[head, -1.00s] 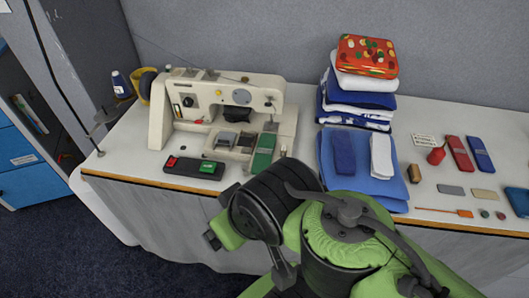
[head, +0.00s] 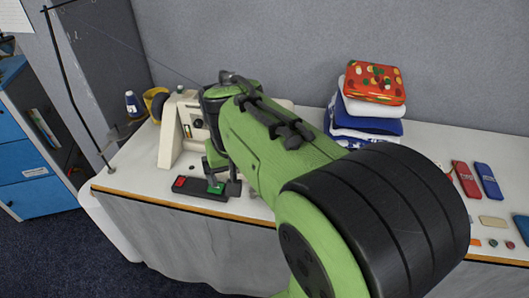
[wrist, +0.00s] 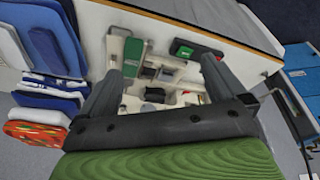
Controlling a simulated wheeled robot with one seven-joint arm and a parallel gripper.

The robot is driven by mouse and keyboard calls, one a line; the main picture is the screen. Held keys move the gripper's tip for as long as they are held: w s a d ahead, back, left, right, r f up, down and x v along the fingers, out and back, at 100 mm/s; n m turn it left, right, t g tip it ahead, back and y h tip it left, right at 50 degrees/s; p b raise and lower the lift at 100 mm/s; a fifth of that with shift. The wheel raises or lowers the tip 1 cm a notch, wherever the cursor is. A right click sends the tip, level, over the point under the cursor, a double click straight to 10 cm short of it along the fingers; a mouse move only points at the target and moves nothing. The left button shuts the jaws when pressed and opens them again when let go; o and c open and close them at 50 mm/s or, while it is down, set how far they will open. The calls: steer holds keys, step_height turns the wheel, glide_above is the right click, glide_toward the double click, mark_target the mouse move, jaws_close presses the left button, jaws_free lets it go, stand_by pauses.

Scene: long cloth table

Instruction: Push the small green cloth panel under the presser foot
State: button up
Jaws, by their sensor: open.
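The small green cloth panel (wrist: 133,56) lies on the bed of the cream sewing machine (wrist: 117,46) in the wrist view, near the left finger. My gripper (wrist: 161,68) is open and empty, with its fingers spread over the machine; the gap to the panel is hard to judge. In the head view my arm covers the panel and most of the sewing machine (head: 172,140). The presser foot cannot be made out clearly; the needle area shows only as small metal and dark parts near the middle of the wrist view.
A dark control box (head: 199,190) with red and green buttons sits at the table's front edge, close to my gripper. Folded blue and white cloths (head: 365,127) are stacked right of the machine under a red patterned bundle (head: 373,83).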

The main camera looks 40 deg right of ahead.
steer(key=w+d+f+m+g+y+p, duration=0.1)
steer(key=w+d+f+m, duration=0.2)
steer(key=d, duration=0.4)
steer(key=w+d+f+m+g, duration=0.1)
steer(key=w+d+f+m, duration=0.1)
steer(key=w+d+f, duration=0.3)
steer(key=d+f, duration=0.3)
steer(key=shift+d+m+g+y+p, duration=0.2)
steer(key=shift+m+g+y+p, duration=0.1)
steer(key=shift+m+y+p, duration=0.1)
step_height(320, 180, down, 16)
steer(key=shift+r+b, duration=0.15)
steer(key=shift+b, duration=1.05)
steer(key=shift+c, duration=0.3)
